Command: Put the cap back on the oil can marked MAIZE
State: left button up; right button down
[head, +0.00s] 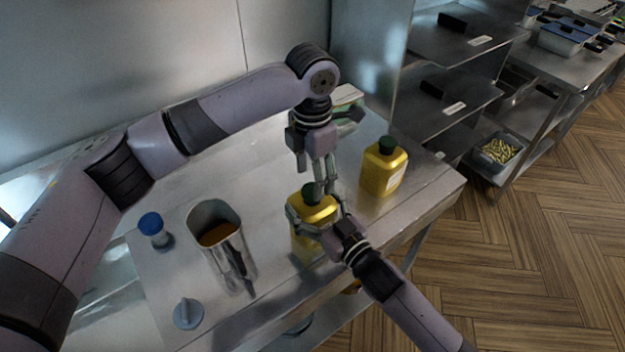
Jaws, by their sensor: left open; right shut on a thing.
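A yellow oil can (303,243) stands near the front edge of the steel table. A dark green cap (309,190) shows at its top; I cannot tell whether it is seated. My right gripper (317,220) is shut on this can, its fingers around the upper body. My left gripper (322,182) is open and points down just above and beside the cap; I cannot tell if it touches it. A second yellow can (381,173) with a dark green cap (387,145) stands to the right, with a pale label. I cannot read MAIZE on either can.
A steel container (208,214) with orange-brown contents stands left of the held can. A blue-topped bottle (152,225) and a grey knobbed object (187,313) are further left. A green and white item (347,97) lies behind my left gripper. Steel shelves (450,95) stand behind right.

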pick_arm(q)
jog(key=shift+r, duration=0.95)
jog(key=shift+c, duration=0.3)
